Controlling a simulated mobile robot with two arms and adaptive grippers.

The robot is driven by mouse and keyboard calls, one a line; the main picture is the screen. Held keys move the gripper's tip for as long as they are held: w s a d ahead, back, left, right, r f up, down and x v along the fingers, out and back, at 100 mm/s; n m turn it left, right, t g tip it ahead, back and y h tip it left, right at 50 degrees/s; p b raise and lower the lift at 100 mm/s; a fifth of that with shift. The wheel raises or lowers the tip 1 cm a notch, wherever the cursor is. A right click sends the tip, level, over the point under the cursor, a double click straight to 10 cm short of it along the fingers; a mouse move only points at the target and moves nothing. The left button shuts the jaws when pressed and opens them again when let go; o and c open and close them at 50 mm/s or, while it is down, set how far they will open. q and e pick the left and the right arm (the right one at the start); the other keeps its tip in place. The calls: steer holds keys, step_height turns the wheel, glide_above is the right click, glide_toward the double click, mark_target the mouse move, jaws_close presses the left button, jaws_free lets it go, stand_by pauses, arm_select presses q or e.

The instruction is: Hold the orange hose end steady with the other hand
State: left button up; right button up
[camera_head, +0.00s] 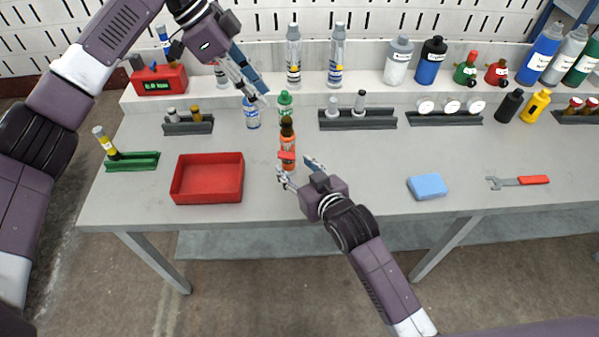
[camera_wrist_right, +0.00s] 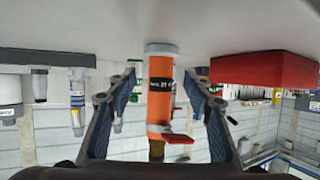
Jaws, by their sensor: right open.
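The orange hose end (camera_head: 288,150) stands upright on the table, an orange cylinder with a dark top and a red lever at its side. In the right wrist view the orange hose end (camera_wrist_right: 159,82) appears upside down, with a pale ring at its table end. My right gripper (camera_head: 297,167) is open at the hose end's near side. Its fingers lie on either side of the cylinder in the wrist view, with visible gaps. My left gripper (camera_head: 257,98) is higher, above the table's back left, pointing down to the right; its finger opening is unclear.
A red tray (camera_head: 207,199) lies left of the hose end. A green-capped bottle (camera_head: 285,105) and a blue-labelled bottle (camera_head: 251,114) stand just behind it. Dark racks (camera_head: 357,124) line the back. A blue sponge (camera_head: 427,187) and a wrench (camera_head: 518,182) lie right, with clear table between.

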steer(key=shift+x, duration=2.5)
steer(key=shift+s, duration=0.1)
steer(key=shift+c, duration=0.4)
jaws_close()
arm_select(q)
steer(key=shift+o, duration=1.8)
steer(key=shift+s+d+m, duration=0.15)
steer(key=shift+m, duration=0.25)
arm_select(e)
steer(key=shift+f, duration=0.1)
arm_select(q)
steer(key=m+t+y, duration=0.5)
steer(key=m+y, duration=0.1)
steer(key=m, duration=1)
glide_toward(287, 120)
steer(key=x, duration=1.1)
steer(key=shift+f, duration=0.15)
